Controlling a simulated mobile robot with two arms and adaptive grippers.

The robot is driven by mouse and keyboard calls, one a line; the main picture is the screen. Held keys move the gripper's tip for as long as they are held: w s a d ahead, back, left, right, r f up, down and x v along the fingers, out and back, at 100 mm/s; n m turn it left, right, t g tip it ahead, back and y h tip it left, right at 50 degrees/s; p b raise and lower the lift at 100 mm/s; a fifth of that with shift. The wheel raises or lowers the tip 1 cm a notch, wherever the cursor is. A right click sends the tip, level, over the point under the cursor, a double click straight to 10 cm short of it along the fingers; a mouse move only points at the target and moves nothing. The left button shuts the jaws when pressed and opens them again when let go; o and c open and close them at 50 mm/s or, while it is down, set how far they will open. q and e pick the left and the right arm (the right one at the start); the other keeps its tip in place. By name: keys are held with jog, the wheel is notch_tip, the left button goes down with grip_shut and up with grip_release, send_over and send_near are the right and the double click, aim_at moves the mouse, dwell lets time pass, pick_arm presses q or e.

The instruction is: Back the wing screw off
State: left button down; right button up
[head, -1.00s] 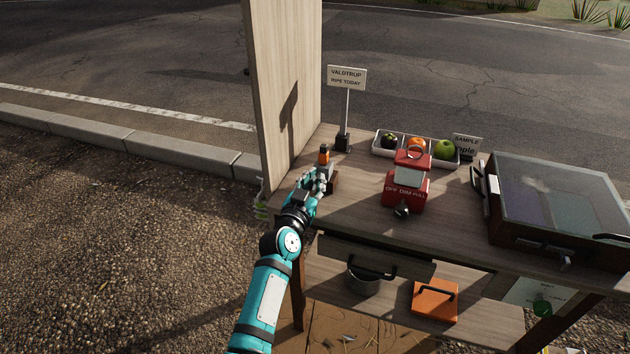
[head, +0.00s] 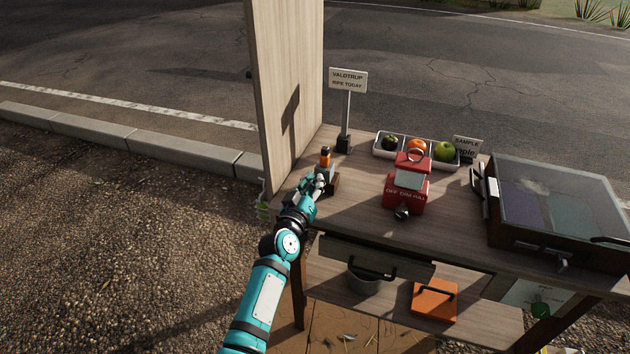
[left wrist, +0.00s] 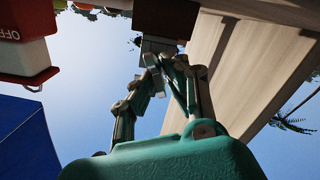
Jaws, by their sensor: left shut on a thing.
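A small brown wooden block (head: 333,183) stands at the left end of the stall counter, with a dark, orange-banded piece (head: 325,157) above it. My left gripper (head: 321,184) is at the near left side of this block. In the left wrist view my gripper's fingers (left wrist: 165,62) are closed together at a small grey part (left wrist: 158,44) under a dark brown block (left wrist: 163,18). This grey part seems to be the wing screw; its wings are mostly hidden by the fingertips. My right gripper is not in view.
A red lantern-like box (head: 406,188) stands right of the block. Behind are a sign (head: 348,80) and a white fruit tray (head: 386,157). A glass-lidded case (head: 560,200) fills the right end. A wooden panel (head: 287,90) rises at the left.

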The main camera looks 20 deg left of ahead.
pick_arm(q)
jog(key=n, duration=0.4)
jog(key=shift+a+f, duration=0.15)
jog(key=shift+f, duration=0.05)
jog(key=shift+a+f+n, duration=0.1)
jog(key=shift+f+n, duration=0.05)
jog(key=shift+n, duration=1.95)
jog(key=c, duration=1.4)
grip_release()
jog(key=shift+c, duration=0.2)
jog(key=s, duration=1.2)
jog(key=shift+a, duration=0.2)
